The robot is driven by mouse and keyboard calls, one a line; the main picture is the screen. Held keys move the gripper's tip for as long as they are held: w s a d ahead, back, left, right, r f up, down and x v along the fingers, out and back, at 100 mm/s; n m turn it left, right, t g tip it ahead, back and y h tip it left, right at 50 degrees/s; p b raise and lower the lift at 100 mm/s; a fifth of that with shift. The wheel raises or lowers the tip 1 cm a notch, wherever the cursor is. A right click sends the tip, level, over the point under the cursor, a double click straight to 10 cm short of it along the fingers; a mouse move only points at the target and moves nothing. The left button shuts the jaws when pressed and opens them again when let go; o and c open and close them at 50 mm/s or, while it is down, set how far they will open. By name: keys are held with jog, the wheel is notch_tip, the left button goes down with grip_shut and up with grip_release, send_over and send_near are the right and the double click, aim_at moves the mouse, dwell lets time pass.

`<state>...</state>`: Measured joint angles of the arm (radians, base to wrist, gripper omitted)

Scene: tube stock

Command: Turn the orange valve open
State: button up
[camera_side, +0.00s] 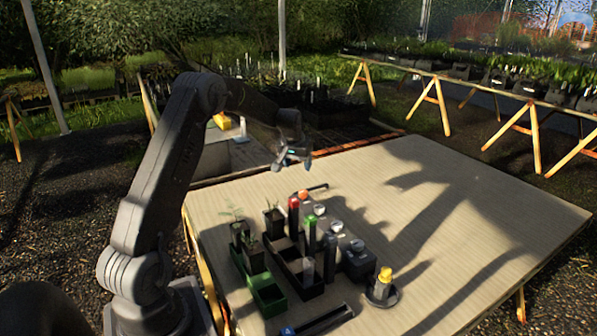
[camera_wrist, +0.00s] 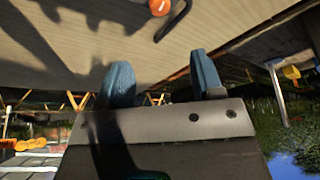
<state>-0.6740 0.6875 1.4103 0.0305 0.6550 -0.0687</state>
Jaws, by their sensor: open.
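The orange valve shows as a round orange knob (camera_side: 303,195) at the back of a row of parts on the table, with a dark bent bar beside it. In the wrist view the orange knob (camera_wrist: 160,7) is at the top edge, partly cut off, with the dark bar curving to its right. My gripper (camera_side: 293,164) is above the table's back edge, above and behind the knob, apart from it. Its two blue-grey fingers in the wrist view (camera_wrist: 162,78) are spread with nothing between them. I cannot tell how far the valve is turned.
Red-capped (camera_side: 293,215) and green-capped (camera_side: 311,235) tubes stand close in front of the knob. Several silver-topped parts, a dark tray, a green bin (camera_side: 267,294), potted seedlings and a yellow-topped piece (camera_side: 383,284) are nearby. The table's right side (camera_side: 480,215) is clear.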

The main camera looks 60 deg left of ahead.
aim_at(302, 191)
jog(key=s+a+r+n+t+h, duration=0.2)
jog(key=s+n+t, duration=0.3)
jog(key=n, duration=0.9)
jog(key=s+a+r+n+t+h, duration=0.1)
jog(key=s+a+n+t+h, duration=0.25)
jog(key=n, duration=0.95)
notch_tip(302, 191, down, 12)
jog(key=d+t+y, duration=0.1)
jog(key=t+y, duration=0.1)
jog(key=shift+g, duration=0.25)
jog(key=x, duration=1.3)
jog(key=shift+c, duration=0.2)
